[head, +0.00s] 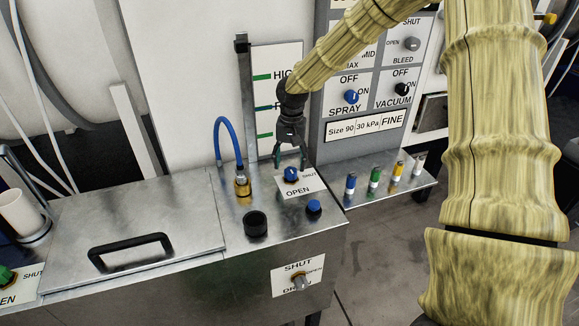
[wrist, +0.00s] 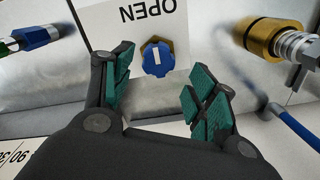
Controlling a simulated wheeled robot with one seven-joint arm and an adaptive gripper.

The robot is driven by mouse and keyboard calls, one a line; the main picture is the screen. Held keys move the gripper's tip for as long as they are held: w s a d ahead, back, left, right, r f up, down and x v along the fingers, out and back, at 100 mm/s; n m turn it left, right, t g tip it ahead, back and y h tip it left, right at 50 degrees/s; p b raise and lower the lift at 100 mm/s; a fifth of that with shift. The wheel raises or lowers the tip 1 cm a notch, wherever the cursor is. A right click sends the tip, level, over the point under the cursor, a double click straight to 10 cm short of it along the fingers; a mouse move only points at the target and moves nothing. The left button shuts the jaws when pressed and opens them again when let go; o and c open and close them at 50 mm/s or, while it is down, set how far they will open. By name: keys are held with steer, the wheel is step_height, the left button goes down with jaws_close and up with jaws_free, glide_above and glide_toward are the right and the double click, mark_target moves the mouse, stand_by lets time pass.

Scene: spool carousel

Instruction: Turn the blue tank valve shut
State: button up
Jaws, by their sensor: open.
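The blue tank valve (head: 291,174) is a small blue knob with a white mark, on top of the metal tank. It sits on a white label (head: 312,187) that reads OPEN and SHUT. I cannot tell surely which word the mark points to. My gripper (head: 290,157) reaches down over the knob with its green-padded fingers apart. In the wrist view, the knob (wrist: 156,58) lies between and just beyond the open fingertips (wrist: 158,82), with a gap on both sides. No finger clearly touches it.
A brass fitting (head: 242,186) with a blue hose stands left of the valve. A blue button (head: 314,207) and a black cap (head: 255,223) are in front. A drain knob (head: 300,282) is on the tank's front. Several coloured fittings stand on the right shelf (head: 418,187).

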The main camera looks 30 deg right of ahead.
mark_target(290, 169)
steer(key=shift+f, duration=0.6)
steer(key=shift+s+d+f, duration=0.1)
steer(key=shift+s+f, duration=0.25)
steer(key=shift+s, duration=0.15)
steer(key=shift+f, duration=0.15)
steer(key=shift+w+f, duration=0.35)
steer(key=shift+f, duration=0.1)
steer(key=shift+s+r, duration=0.15)
steer(key=shift+s, duration=0.1)
steer(key=shift+c, duration=1)
steer(key=c, duration=0.9)
